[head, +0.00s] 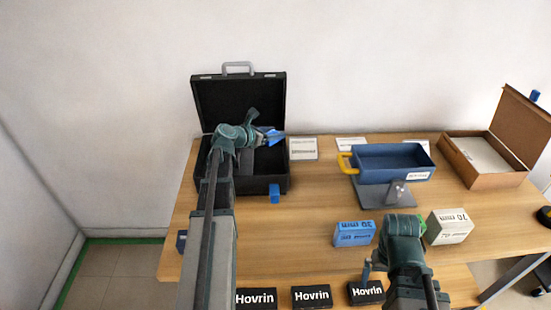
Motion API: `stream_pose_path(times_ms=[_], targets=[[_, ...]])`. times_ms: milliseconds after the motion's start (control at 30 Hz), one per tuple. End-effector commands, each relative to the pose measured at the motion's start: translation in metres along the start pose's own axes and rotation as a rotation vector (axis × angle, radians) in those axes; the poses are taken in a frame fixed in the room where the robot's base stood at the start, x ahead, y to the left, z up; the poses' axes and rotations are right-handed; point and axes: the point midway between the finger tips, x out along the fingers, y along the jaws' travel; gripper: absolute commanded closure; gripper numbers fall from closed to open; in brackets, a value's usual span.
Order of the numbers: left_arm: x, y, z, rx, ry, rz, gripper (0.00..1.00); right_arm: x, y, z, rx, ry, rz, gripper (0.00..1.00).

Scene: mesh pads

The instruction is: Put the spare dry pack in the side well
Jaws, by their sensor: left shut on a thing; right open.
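An open black case (280,184) stands at the left of the table, its lid (238,100) raised at the back. My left gripper (268,137) is over the case's right part, shut on a small blue item (275,138), which may be the dry pack; its label cannot be read. Whether the item touches the case inside is unclear. My arm hides much of the case interior, and I cannot make out the side well. My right gripper (370,266) is open and low near the table's front, by the black Hovrin boxes.
A blue tray with a yellow handle (395,178) sits on a grey stand. An open cardboard box (485,180) is at right. A blue box (354,234), a white box (452,229) and black Hovrin boxes (311,297) are in front.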

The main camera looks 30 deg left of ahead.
Motion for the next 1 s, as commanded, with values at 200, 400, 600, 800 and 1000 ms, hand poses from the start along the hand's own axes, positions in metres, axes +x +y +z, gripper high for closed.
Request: stream_pose_path(times_ms=[200,400,600,800,1000], targets=[[-0.008,0.016,-0.002,-0.016,-0.005,0.042,1.0,0.0,0.0,0.0,0.0,0.0,0.0,0.0],[-0.005,0.016,-0.008,-0.017,-0.005,0.042,1.0,0.006,-0.001,0.0,0.0,0.0,0.0,0.0],[0.005,0.016,-0.032,-0.016,-0.005,0.041,1.0,0.032,-0.003,-0.002,0.0,0.0,0.0,0.0],[0.016,0.015,-0.059,-0.016,-0.005,0.04,1.0,0.061,-0.006,-0.003,-0.001,0.0,0.0,0.0],[0.017,0.015,-0.061,-0.016,-0.005,0.04,1.0,0.063,-0.006,-0.003,-0.001,0.0,0.0,0.0]])
